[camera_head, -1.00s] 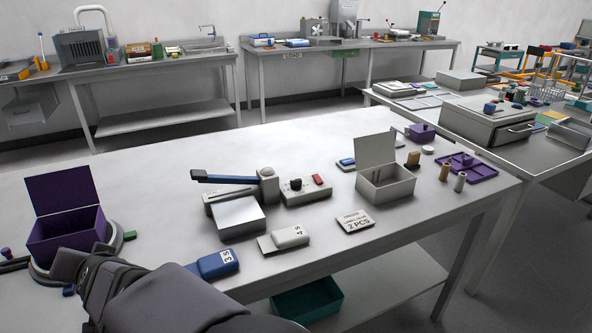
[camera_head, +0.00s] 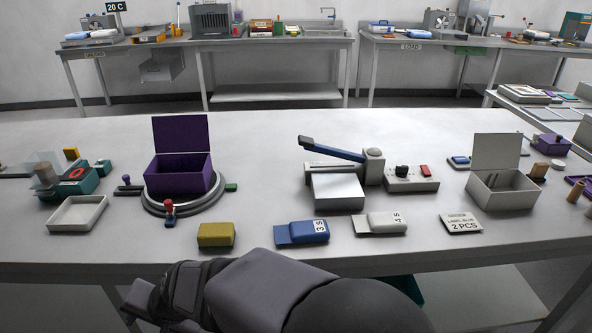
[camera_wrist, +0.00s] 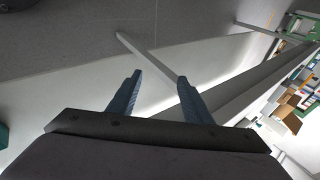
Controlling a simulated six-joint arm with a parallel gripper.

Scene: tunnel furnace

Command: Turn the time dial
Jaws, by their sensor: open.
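A black knob (camera_head: 402,171) stands on a small light-grey control box (camera_head: 415,186) beside a red rocker switch (camera_head: 425,171), right of the middle in the head view. It is the only dial-like part I can make out, and no time marking on it is readable. My gripper shows in the wrist view (camera_wrist: 159,80) with its two blue-grey fingers apart and nothing between them. In the head view my arm lies along the front table edge, well to the left of and in front of the control box. The fingertips are not clear there.
A heat sealer-like press with a blue lever (camera_head: 332,149) stands left of the control box. A grey lidded box (camera_head: 503,195) is to its right. Blue (camera_head: 302,233) and white (camera_head: 381,223) blocks lie in front. A purple box (camera_head: 180,175) stands on a round base (camera_head: 150,207) farther left.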

